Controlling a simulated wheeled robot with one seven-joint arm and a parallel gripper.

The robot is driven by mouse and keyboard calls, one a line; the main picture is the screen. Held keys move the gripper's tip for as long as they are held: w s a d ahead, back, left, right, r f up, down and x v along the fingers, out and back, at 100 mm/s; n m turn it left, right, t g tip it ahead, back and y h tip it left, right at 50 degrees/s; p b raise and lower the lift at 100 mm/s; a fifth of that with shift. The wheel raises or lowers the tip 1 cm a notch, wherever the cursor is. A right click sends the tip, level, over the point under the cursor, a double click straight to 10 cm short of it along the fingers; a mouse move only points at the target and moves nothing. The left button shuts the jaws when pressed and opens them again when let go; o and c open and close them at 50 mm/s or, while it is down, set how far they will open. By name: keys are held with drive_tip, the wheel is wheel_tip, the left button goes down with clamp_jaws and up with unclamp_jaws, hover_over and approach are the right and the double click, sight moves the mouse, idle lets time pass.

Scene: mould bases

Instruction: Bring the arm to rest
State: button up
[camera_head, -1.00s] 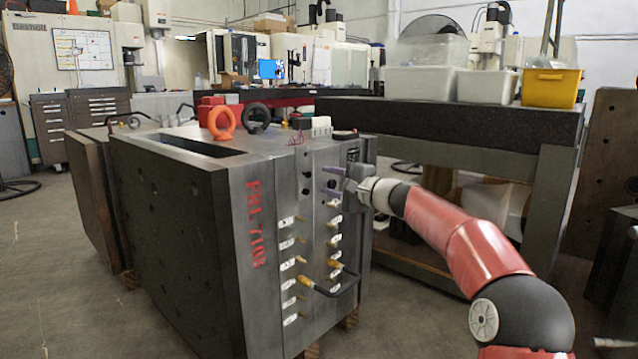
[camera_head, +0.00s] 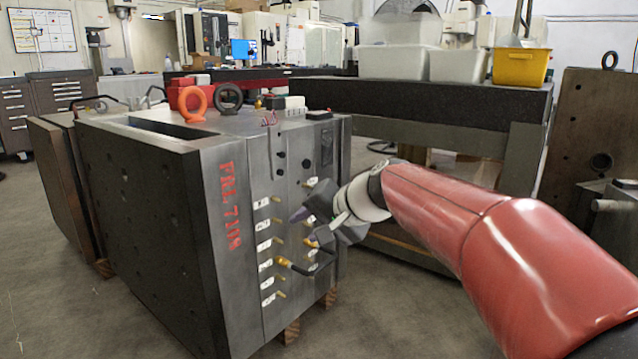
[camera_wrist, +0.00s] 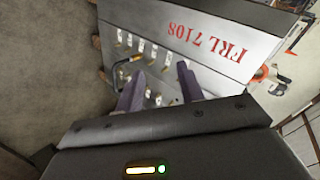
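My gripper (camera_head: 299,215) is in front of the port side of the steel mould base (camera_head: 170,215) marked in red "FRL 7108". In the wrist view its two purple fingers (camera_wrist: 159,86) stand apart, with nothing seen between them but the mould face behind. The mould face (camera_wrist: 190,40) shows upside down there, with rows of labelled brass fittings. A short black hose (camera_head: 312,268) loops between two brass fittings below my gripper; it also shows in the wrist view (camera_wrist: 116,72), left of the fingers. I cannot tell the exact gap between gripper and face.
An orange eye bolt (camera_head: 193,103) and a black ring (camera_head: 229,97) stand on the mould's top. A dark-topped table (camera_head: 440,105) with white bins and a yellow bin (camera_head: 520,67) stands behind my arm. A second mould base (camera_head: 62,185) is at left. Open floor lies front left.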

drive_tip(key=s+d+f+n+h, duration=0.1)
drive_tip(key=s+d+f+h, duration=0.2)
drive_tip(key=s+d+f, duration=0.45)
drive_tip(key=s+d+f+n+g+h, duration=0.15)
drive_tip(key=s+d, duration=0.25)
drive_tip(key=s, duration=0.7)
drive_tip(key=s+d+f+n+h, duration=0.1)
drive_tip(key=s+d+f+h, duration=0.35)
drive_tip(key=s, duration=0.45)
wheel_tip(320, 180, up, 13)
drive_tip(key=d+p, duration=0.1)
drive_tip(key=p, duration=1.2)
drive_tip(key=shift+s+y, duration=0.2)
drive_tip(key=shift+y, duration=0.2)
